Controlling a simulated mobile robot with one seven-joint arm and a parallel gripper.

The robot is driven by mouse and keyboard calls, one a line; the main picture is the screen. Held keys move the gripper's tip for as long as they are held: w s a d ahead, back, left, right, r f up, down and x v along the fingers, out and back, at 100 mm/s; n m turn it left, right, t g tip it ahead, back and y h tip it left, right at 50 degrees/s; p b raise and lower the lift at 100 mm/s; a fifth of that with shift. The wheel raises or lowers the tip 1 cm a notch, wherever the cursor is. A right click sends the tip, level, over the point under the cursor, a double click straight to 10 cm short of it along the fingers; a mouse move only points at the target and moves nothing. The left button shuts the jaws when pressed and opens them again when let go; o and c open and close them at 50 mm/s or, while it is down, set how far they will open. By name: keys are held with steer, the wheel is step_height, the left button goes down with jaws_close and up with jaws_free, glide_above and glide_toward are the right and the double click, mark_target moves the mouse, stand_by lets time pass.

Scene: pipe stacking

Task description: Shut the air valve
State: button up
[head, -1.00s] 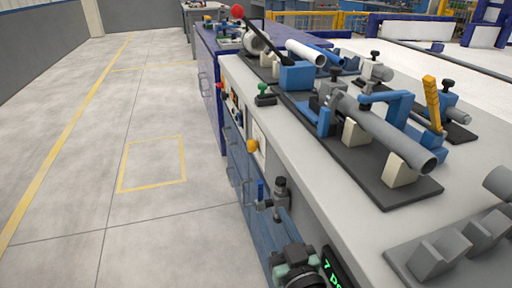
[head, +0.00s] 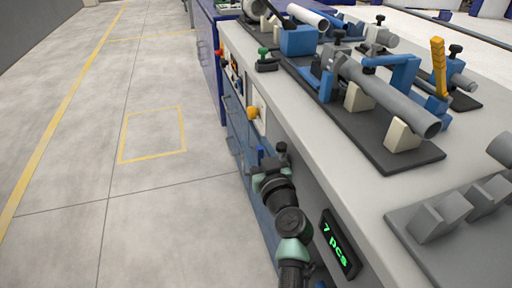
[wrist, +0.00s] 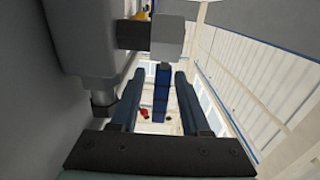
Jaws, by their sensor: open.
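The air valve shows in the head view as a small upright blue lever (head: 261,154) on the bench's front side, beside a dark-knobbed fitting (head: 281,149). In the wrist view, the blue lever (wrist: 162,95) extends from a grey block (wrist: 165,38). My gripper (wrist: 168,82) is open, with one dark blue finger on each side of the lever and a visible gap to each. I cannot tell how deep the lever lies between them. In the head view my gripper (head: 264,172) is right at the valve, its fingers mostly hidden.
A yellow knob (head: 253,113) sits farther along. Pipes in fixtures (head: 385,95) and a grey block rack (head: 440,222) stand on the bench top (head: 345,185). The floor at left is clear.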

steer(key=shift+w, duration=0.15)
steer(key=shift+c, duration=0.3)
jaws_close()
stand_by(1.1)
